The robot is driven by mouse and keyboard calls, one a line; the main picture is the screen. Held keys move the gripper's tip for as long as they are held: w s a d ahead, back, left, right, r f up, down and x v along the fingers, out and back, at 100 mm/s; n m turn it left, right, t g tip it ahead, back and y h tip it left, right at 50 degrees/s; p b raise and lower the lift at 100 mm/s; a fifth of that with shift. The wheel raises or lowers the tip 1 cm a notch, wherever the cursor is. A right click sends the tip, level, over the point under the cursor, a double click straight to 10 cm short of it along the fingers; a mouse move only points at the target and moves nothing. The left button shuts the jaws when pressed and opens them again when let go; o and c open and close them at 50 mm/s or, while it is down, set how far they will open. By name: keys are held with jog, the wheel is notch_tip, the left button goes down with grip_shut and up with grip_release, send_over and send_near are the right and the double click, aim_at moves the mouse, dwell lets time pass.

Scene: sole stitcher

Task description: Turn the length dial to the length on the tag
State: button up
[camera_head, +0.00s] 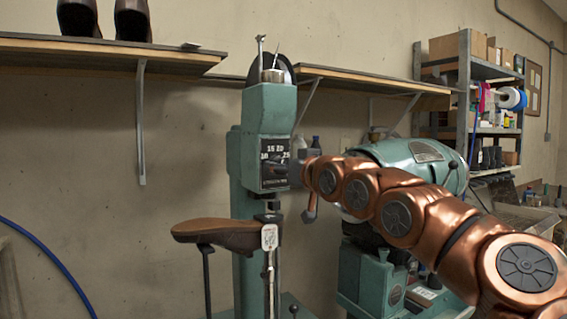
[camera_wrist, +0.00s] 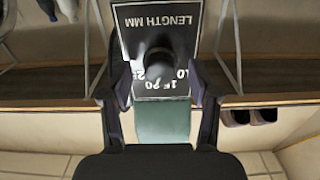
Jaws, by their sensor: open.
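The length dial's black plate (camera_head: 274,150) is on the front of the green stitcher head. Its numbers 15 and 20 show at the top, with 10 and 25 lower at the sides. In the wrist view the plate (camera_wrist: 178,18) appears upside down, reading LENGTH MM. The dark round dial knob (camera_wrist: 158,66) stands out from it; its pointer direction cannot be made out. My gripper (camera_wrist: 161,88) is open, with one finger on each side of the knob; contact is not clear.
A brown shoe (camera_head: 215,233) rests sole-up on the stitcher's post under the head. The green motor housing (camera_head: 415,158) stands close behind my arm. Wall shelves (camera_head: 105,48) run behind the machine.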

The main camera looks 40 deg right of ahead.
jog(key=shift+w, duration=0.2)
jog(key=shift+c, duration=0.3)
jog(key=c, duration=1.1)
jog(key=shift+d+n+b, duration=0.1)
jog(key=shift+n+b, duration=0.3)
jog(key=shift+n, duration=3.4)
